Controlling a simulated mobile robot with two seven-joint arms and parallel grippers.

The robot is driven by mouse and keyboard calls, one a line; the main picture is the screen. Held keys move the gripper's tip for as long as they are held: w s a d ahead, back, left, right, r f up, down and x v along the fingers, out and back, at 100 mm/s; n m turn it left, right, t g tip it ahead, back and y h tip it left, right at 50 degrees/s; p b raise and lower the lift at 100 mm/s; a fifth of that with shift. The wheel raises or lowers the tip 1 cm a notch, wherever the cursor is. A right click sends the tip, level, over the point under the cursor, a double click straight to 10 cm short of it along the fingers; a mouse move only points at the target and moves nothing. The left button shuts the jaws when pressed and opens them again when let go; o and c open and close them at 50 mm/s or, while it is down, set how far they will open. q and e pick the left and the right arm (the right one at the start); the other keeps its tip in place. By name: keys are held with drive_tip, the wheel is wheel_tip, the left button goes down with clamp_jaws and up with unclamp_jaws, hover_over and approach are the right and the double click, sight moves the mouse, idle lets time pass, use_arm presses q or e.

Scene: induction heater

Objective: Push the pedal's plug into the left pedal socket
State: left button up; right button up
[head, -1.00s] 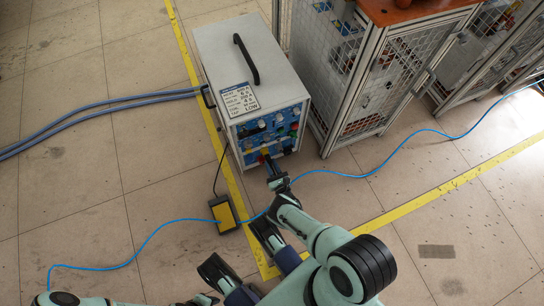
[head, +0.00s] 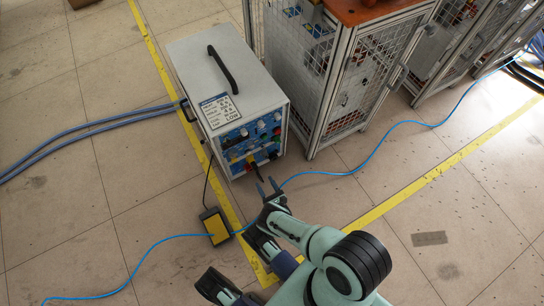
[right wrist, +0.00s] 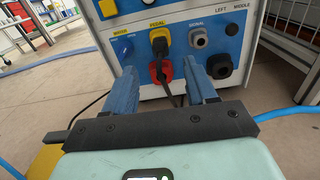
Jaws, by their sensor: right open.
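The pedal's black plug (right wrist: 160,47) sits at a yellow-edged socket under the PEDAL label on the heater's front panel. Its cable hangs down across a red connector (right wrist: 154,73); how deep the plug is seated I cannot tell. My right gripper (head: 268,186) is open and empty, low in front of the panel. In the right wrist view its blue fingers (right wrist: 160,72) stand apart on either side of the hanging cable, apart from the plug. The yellow and black pedal (head: 217,227) lies on the floor to the left of the gripper.
The grey heater box (head: 185,62) stands beside a mesh-sided cabinet (head: 345,95). Grey and dark sockets (right wrist: 219,66) sit to the right of the plug. A blue cable (head: 372,158) crosses the floor near my right gripper. The floor at right is mostly clear.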

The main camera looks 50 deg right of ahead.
use_arm(q)
drive_tip(key=shift+s+a+f, duration=0.1)
drive_tip(key=shift+s+f, duration=0.15)
drive_tip(key=shift+s, duration=0.3)
use_arm(e)
drive_tip(key=v, duration=0.6)
drive_tip(key=shift+s, duration=0.2)
drive_tip(key=shift+d, duration=0.1)
